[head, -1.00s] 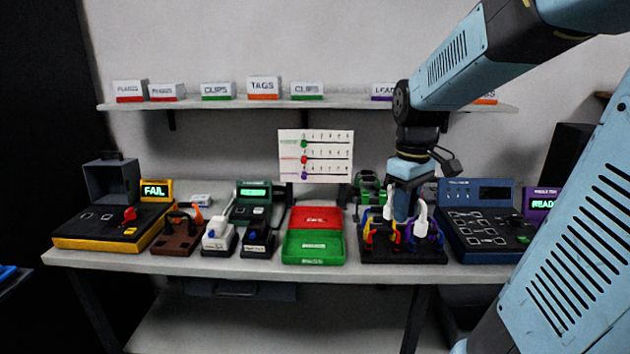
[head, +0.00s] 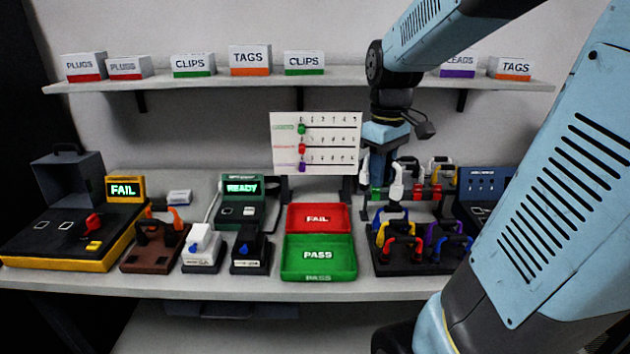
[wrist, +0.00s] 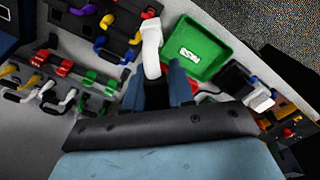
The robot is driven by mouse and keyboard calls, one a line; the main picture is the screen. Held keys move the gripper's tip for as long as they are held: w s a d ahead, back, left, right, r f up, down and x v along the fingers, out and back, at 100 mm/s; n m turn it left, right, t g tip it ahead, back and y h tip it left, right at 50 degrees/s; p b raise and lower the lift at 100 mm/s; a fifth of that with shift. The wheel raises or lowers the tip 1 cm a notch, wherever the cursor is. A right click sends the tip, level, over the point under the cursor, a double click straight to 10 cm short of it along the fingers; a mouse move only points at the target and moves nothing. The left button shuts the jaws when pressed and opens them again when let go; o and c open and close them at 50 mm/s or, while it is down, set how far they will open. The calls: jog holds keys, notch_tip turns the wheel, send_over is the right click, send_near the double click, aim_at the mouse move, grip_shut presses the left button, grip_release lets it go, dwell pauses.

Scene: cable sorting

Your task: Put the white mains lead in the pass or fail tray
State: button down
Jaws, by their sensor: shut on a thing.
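My gripper (head: 381,184) is shut on the white mains lead (head: 397,182), which hangs above the back of the black cable rack (head: 412,268). In the wrist view the white lead (wrist: 151,45) stands out as a pale arch between the fingers of my gripper (wrist: 160,88). The green PASS tray (head: 318,262) lies left of the rack, with the red FAIL tray (head: 318,217) directly behind it. The green tray also shows in the wrist view (wrist: 215,48), just right of the lead. My gripper hides most of the red one there.
The black rack holds several coloured leads. A stand of further leads (head: 425,192) is behind it. A yellow tester (head: 60,235) reads FAIL and a green tester (head: 241,188) reads READY. A bead board (head: 316,142) stands behind the trays. The trays look empty.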

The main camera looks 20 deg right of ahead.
jog(key=w+a+f+n, duration=0.4)
jog(key=w+f+n, duration=0.15)
jog(key=w, duration=0.45)
jog(key=w+a+f+n, duration=0.35)
jog(key=w+f, duration=0.35)
jog(key=w, duration=0.3)
jog(key=shift+n, duration=0.4)
jog(key=shift+s+d+f, duration=0.1)
jog(key=shift+s+f, duration=0.05)
jog(key=shift+f, duration=2.65)
jog(key=shift+s, duration=0.15)
jog(key=shift+f, duration=0.85)
jog(key=c, duration=0.9)
grip_release()
